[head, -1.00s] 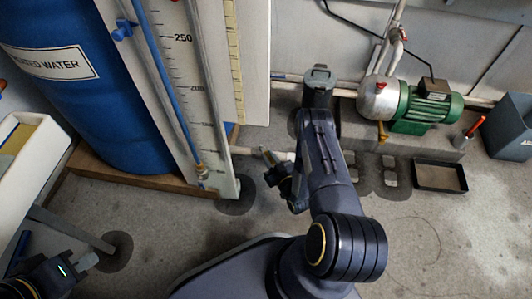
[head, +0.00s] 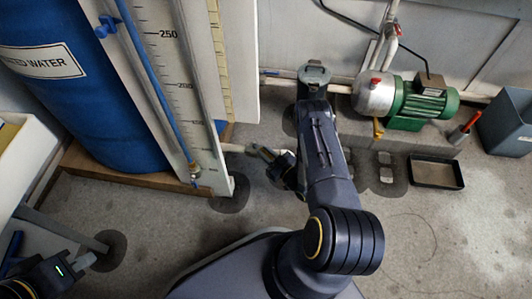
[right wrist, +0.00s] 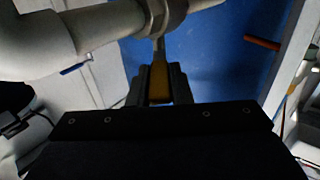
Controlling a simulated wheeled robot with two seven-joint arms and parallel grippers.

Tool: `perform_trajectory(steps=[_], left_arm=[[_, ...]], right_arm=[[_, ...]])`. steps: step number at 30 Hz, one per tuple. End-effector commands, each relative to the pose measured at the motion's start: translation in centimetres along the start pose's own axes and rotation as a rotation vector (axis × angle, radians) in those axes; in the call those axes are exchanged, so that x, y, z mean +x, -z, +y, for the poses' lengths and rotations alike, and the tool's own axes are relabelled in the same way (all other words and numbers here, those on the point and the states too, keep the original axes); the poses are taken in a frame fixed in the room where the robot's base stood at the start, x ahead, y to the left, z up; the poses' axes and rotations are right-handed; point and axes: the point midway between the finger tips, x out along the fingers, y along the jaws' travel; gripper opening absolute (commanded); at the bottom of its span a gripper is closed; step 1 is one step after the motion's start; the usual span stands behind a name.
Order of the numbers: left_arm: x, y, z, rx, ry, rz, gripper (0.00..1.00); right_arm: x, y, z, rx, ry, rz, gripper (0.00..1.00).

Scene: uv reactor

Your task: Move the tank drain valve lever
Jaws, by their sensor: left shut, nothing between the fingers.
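The tank drain valve lever (right wrist: 159,80) is a yellow handle hanging below the valve on a white pipe in the right wrist view. My right gripper (right wrist: 159,92) has a finger on each side of it and appears shut on it. In the head view my right gripper (head: 268,155) is low by the pipe at the foot of the blue tank (head: 110,110); the lever is hard to tell from the gripper there. My left gripper (head: 84,262) is shut and empty at the lower left, far from the valve.
A white scale board (head: 165,75) stands in front of the tank. A green pump (head: 425,100) sits on a plinth to the right, with a black tray (head: 437,172) and a grey bin (head: 508,122) near it. A white table (head: 25,160) is at the left. Floor at right front is clear.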

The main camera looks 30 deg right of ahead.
Motion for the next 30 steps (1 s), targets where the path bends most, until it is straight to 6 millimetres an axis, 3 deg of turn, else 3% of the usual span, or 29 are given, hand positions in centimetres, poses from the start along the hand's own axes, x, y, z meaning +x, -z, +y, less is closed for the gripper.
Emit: perform_trajectory(steps=[1,5,14,30], left_arm=[[0.0,0.0,0.0,0.0,0.0,0.0,0.0],[0.0,0.0,0.0,0.0,0.0,0.0,0.0],[-0.1,0.1,0.1,0.0,0.0,0.0,0.0],[-2.2,1.1,1.0,0.0,0.0,0.0,0.0]], right_arm=[[-0.1,-0.1,0.0,0.001,-0.001,-0.004,0.25],[-0.1,-0.1,0.0,0.0,-0.001,-0.002,0.4],[-0.2,0.0,0.0,0.0,-0.002,-0.002,0.4],[-7.6,0.0,0.0,0.001,-0.002,-0.004,0.4]])
